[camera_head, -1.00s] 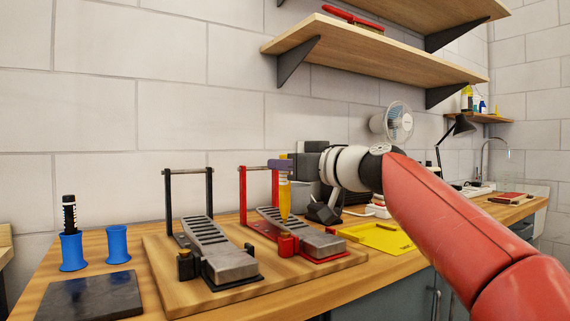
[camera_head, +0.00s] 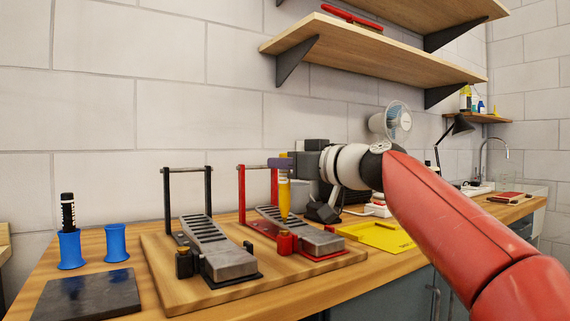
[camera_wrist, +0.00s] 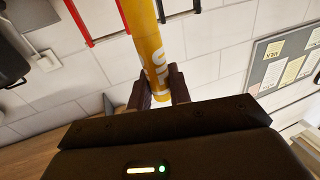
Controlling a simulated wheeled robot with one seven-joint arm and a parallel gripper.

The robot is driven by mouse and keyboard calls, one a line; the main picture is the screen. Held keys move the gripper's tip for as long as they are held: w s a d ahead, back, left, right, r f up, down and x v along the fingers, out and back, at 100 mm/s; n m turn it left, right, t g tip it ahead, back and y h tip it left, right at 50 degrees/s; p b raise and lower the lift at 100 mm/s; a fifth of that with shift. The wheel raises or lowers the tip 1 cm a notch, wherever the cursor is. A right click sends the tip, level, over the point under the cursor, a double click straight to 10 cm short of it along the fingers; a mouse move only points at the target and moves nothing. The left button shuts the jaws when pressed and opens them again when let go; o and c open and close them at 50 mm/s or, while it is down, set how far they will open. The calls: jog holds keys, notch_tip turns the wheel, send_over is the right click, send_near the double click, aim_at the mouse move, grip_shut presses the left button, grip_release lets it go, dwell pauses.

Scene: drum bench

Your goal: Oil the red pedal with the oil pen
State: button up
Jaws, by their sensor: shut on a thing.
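My gripper (camera_head: 285,163) is shut on the yellow oil pen (camera_head: 284,195), which points down. The oil pen also shows in the wrist view (camera_wrist: 148,45), held between the two dark fingers (camera_wrist: 164,88). In the head view its lower tip is at the small red block with a brass top (camera_head: 286,241) beside the red pedal. I cannot tell whether the tip touches it. The red pedal (camera_head: 322,240) has a grey footboard, a red base and a red upright frame (camera_head: 241,190). It stands on the wooden board, right of a black-framed pedal (camera_head: 228,262).
The wooden board (camera_head: 185,305) carries both pedals. At left stand two blue cups (camera_head: 117,245), the farther left one holding a black pen-like item (camera_head: 68,208), and a dark slab (camera_head: 88,298). A yellow sheet (camera_head: 385,238) lies at right. A shelf (camera_head: 370,58) hangs above my arm.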

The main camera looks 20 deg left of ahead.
jog(key=shift+f+b, duration=0.85)
jog(key=shift+b, duration=0.05)
dwell(1.4)
jog(key=shift+r, duration=0.1)
